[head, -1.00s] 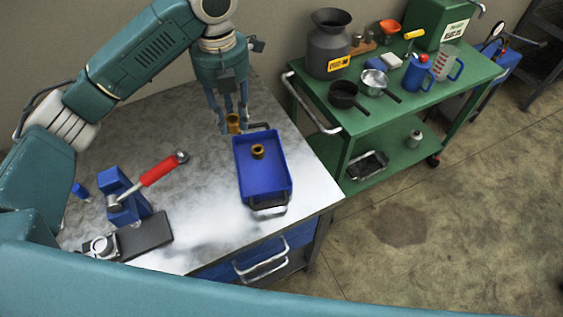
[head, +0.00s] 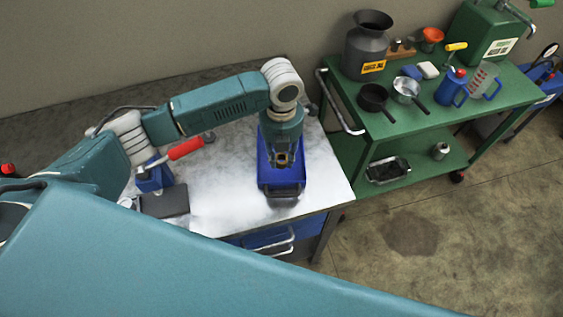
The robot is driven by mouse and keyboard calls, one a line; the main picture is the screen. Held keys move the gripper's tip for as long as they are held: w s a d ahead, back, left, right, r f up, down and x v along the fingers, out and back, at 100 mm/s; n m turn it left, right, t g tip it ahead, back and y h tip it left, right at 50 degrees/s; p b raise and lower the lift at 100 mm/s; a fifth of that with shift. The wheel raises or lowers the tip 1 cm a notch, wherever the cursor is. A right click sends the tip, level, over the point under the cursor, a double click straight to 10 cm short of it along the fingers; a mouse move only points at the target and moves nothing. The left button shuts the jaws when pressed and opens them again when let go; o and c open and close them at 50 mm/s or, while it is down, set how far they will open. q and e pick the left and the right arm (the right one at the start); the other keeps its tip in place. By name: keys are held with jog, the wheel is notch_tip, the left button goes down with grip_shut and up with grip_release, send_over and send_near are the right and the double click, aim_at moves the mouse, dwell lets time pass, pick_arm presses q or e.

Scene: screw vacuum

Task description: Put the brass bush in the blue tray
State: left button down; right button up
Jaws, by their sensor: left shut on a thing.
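My left gripper (head: 282,162) points down over the blue tray (head: 265,172) on the metal-topped bench. It is shut on a brass bush (head: 282,158), which shows small between the fingers. The gripper and wrist cover the middle and back of the tray. The second bush, seen in the tray earlier, cannot be made out now. I cannot tell how high the held bush is above the tray floor. My right gripper is not in view.
Left on the bench (head: 225,195) are a red-handled tool (head: 186,149), a blue block (head: 154,176) and a dark box (head: 166,202). A green cart (head: 420,125) with pans, a grey can (head: 368,45) and jugs stands close on the right.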

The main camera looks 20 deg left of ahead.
aim_at(281, 172)
pick_arm(q)
jog(key=shift+f, duration=0.3)
notch_tip(281, 172, down, 4)
jog(key=shift+p, duration=0.5)
jog(key=shift+f, duration=0.2)
jog(key=c, duration=1.4)
grip_release()
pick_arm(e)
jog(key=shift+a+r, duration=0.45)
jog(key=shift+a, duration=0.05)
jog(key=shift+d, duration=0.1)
